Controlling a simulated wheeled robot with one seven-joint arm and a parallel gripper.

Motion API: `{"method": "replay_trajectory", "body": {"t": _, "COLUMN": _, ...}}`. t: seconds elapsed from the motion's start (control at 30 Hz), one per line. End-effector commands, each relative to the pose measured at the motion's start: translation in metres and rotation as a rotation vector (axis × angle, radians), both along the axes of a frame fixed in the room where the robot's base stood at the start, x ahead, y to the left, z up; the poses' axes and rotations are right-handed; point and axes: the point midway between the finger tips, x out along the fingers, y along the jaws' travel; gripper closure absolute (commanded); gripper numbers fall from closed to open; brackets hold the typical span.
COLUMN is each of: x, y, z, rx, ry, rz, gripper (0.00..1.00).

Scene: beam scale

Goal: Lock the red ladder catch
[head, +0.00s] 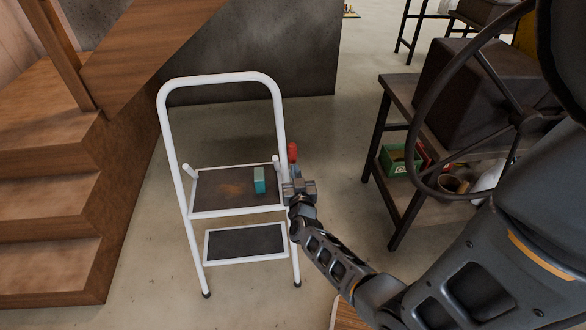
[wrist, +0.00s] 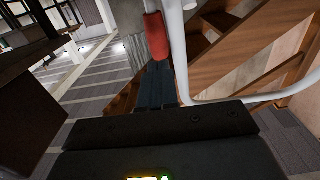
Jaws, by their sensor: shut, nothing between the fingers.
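A white step ladder (head: 170,130) stands open on the floor in the head view, with two dark treads. The red catch (head: 292,152) is on its right side rail, just above the upper tread's level. In the wrist view the red catch (wrist: 156,37) is upright at the top centre, beside the white rail (wrist: 176,50). My gripper (head: 291,172) is right below the catch in the head view. Its dark fingers (wrist: 157,82) are together and empty, their tips at the catch's lower end. I cannot tell whether they touch it.
A teal block (head: 259,180) stands on the upper tread (head: 215,190). Wooden stairs (head: 60,200) are close on the left. A dark metal table (head: 398,92) with a large wheel (head: 425,110) stands on the right. The floor between ladder and table is clear.

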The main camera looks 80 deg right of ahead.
Motion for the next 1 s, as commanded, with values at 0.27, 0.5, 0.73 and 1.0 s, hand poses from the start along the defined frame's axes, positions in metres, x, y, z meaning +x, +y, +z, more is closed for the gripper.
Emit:
{"method": "replay_trajectory", "body": {"t": 0.27, "x": -0.017, "y": 0.041, "z": 0.004, "rx": 0.001, "ry": 0.003, "rz": 0.001, "gripper": 1.00}}
{"method": "replay_trajectory", "body": {"t": 0.5, "x": -0.028, "y": 0.068, "z": 0.006, "rx": 0.001, "ry": 0.002, "rz": 0.000, "gripper": 1.00}}
{"method": "replay_trajectory", "body": {"t": 0.73, "x": -0.030, "y": 0.073, "z": 0.007, "rx": 0.001, "ry": 0.001, "rz": 0.000, "gripper": 1.00}}
{"method": "replay_trajectory", "body": {"t": 1.0, "x": -0.030, "y": 0.073, "z": 0.007, "rx": 0.001, "ry": 0.001, "rz": 0.000, "gripper": 1.00}}
